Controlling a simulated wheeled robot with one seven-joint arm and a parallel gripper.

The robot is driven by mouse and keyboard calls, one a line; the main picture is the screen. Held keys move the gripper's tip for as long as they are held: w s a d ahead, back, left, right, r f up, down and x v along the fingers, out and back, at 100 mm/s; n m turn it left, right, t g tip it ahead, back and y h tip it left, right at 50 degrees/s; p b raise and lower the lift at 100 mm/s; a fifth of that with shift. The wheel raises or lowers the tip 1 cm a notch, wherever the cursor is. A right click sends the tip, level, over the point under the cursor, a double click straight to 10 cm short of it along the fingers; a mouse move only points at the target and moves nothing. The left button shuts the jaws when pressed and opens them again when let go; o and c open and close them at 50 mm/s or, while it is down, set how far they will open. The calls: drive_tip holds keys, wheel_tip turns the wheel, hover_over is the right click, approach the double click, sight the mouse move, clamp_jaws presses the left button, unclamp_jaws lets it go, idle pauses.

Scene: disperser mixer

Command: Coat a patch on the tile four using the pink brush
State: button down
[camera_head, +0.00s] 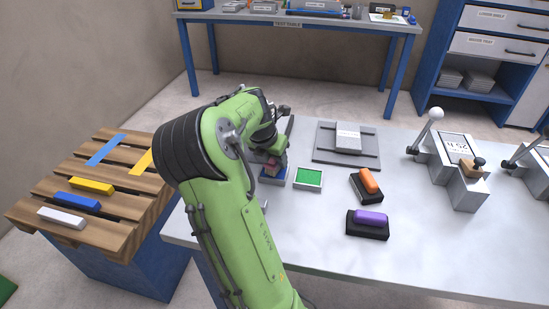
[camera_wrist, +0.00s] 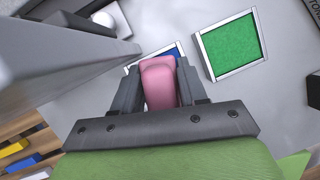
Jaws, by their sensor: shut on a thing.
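My gripper (camera_head: 273,160) is shut on the pink brush (camera_wrist: 159,82), whose block sits between the two fingers in the wrist view. In the head view a small part of the brush (camera_head: 272,169) shows just above the blue paint tray (camera_head: 276,181). The blue tray (camera_wrist: 167,52) also shows behind the brush in the wrist view. I cannot tell whether the brush touches the paint. I cannot read which tile, if any, is number four.
A green paint tray (camera_head: 308,177) lies close right of the blue one. Orange (camera_head: 368,180) and purple (camera_head: 370,218) brushes rest on black holders. Lever devices (camera_head: 452,165) stand at the right. A slatted wooden bench (camera_head: 125,205) with coloured bars is at the left.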

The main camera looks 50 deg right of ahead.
drive_tip(key=shift+f, duration=0.5)
idle(1.8)
wheel_tip(320, 180, up, 7)
drive_tip(key=p, duration=0.6)
drive_tip(key=shift+r+p, duration=0.15)
drive_tip(key=shift+p, duration=0.25)
